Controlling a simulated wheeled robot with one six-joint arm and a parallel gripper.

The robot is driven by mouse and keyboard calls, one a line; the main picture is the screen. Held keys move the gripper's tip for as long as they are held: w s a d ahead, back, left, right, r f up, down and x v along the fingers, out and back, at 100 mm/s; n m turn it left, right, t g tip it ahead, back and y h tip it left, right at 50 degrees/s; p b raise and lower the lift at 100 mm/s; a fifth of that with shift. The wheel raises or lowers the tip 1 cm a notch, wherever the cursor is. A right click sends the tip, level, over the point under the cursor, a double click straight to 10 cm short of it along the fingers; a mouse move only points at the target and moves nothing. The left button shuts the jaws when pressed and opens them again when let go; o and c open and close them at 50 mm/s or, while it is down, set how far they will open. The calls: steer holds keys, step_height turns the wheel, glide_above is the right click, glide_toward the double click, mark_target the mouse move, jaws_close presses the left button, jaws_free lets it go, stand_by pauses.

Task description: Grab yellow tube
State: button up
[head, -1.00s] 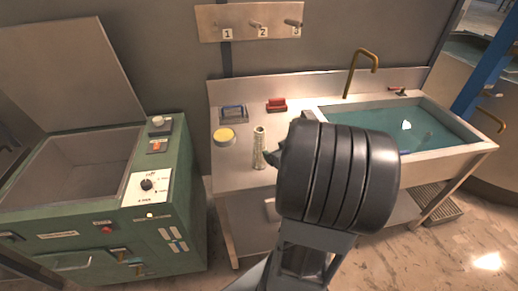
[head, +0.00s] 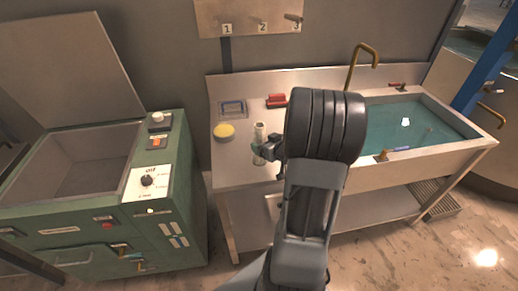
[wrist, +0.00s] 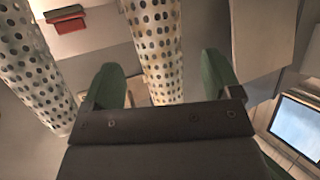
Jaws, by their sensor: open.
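A pale, perforated upright tube (head: 260,134) stands on the metal counter, left of my arm. My gripper (head: 262,151) is at the tube's lower part in the head view. In the wrist view my open gripper (wrist: 162,78) has green fingers on either side of a cream-yellow perforated tube (wrist: 157,45), with a gap on each side. I cannot tell how deep the tube sits between the fingers. A second, whiter perforated tube (wrist: 32,62) is outside the left finger in the wrist view. The lower ends of the tubes are partly hidden.
The counter (head: 230,165) also holds a yellow round item (head: 224,131), a blue-handled item (head: 233,108) and a red block (head: 276,100). A water-filled sink (head: 430,125) with a brass tap (head: 360,62) is right. A green machine (head: 90,190) stands left.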

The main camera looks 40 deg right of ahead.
steer(key=shift+x, duration=2.35)
steer(key=shift+s, duration=0.1)
steer(key=shift+c, duration=0.2)
steer(key=c, duration=1)
steer(key=shift+r, duration=0.15)
